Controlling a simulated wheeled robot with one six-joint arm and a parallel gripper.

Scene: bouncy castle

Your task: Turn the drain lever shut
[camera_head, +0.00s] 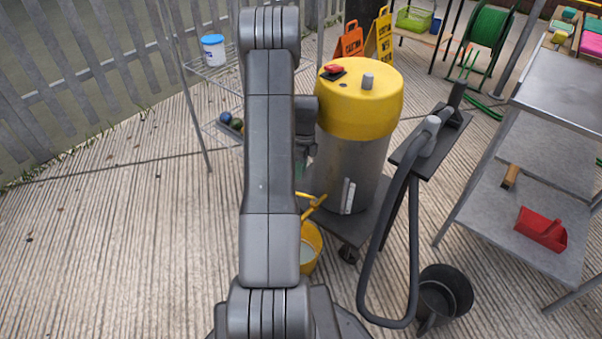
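A wet vacuum with a yellow top (368,108) and a grey metal tank (362,168) stands on a dark wheeled base. A slim yellow bar (314,204), apparently the drain lever, shows low at the tank's left side, angled up to the right. Its left part is hidden behind my arm. A yellow bucket (311,247) stands below it, partly covered by my arm. My arm reaches up the middle of the view. Part of my gripper (303,158) seems to show between the arm and the tank, above the lever. Its fingers are not clear, and no contact is visible.
A grey hose (412,245) loops down right of the tank, near a black bucket (441,296). A metal shelf cart (490,215) with a red dustpan (541,229) stands at right. A wire rack (217,75) stands behind left. The left floor is open.

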